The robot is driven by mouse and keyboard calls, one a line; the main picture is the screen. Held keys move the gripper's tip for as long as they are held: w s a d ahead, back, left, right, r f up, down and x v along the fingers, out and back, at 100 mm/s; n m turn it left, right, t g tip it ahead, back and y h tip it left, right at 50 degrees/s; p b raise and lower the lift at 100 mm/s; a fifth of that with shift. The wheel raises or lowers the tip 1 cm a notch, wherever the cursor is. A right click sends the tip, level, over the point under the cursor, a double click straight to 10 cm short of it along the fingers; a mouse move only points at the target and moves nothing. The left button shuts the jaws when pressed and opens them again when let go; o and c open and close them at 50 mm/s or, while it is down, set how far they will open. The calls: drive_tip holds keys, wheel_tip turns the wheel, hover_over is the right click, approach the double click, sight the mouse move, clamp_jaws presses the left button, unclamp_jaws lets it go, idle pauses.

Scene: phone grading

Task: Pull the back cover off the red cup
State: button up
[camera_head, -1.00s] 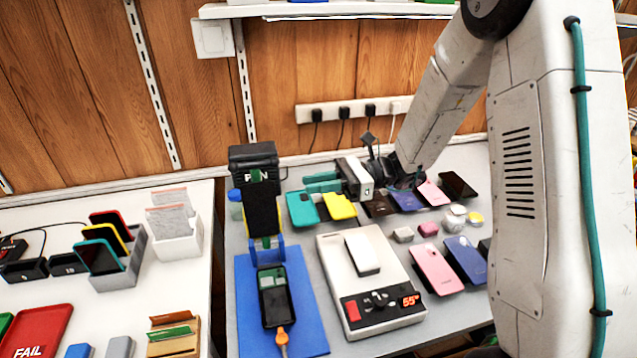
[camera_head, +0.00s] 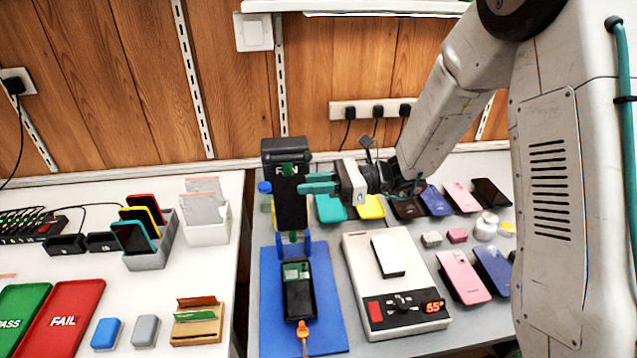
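A dark upright panel (camera_head: 291,209), which looks like the phone's back cover, stands at the blue stand (camera_head: 293,247) below a black box. No cup that I can make out as red is in view; any cup behind the panel is hidden. An opened dark phone (camera_head: 298,290) lies on the blue mat (camera_head: 330,325). My gripper (camera_head: 304,185) has teal fingers pointing left at the panel's right edge. Its tips overlap or nearly touch that edge. I cannot tell whether the fingers are shut on it.
A white heating plate (camera_head: 365,300) with a white slab stands right of the mat. Several phones and covers (camera_head: 462,276) lie right and behind it. An orange-ended tool (camera_head: 303,332) lies at the phone's lower end. The left table holds green and red trays (camera_head: 62,318).

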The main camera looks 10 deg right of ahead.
clamp_jaws()
drive_tip(key=shift+s, duration=0.2)
idle(0.5)
drive_tip(key=shift+s+r, duration=0.75)
drive_tip(key=shift+r, duration=0.3)
drive_tip(key=shift+s+r, duration=0.7)
drive_tip(key=shift+r, duration=0.3)
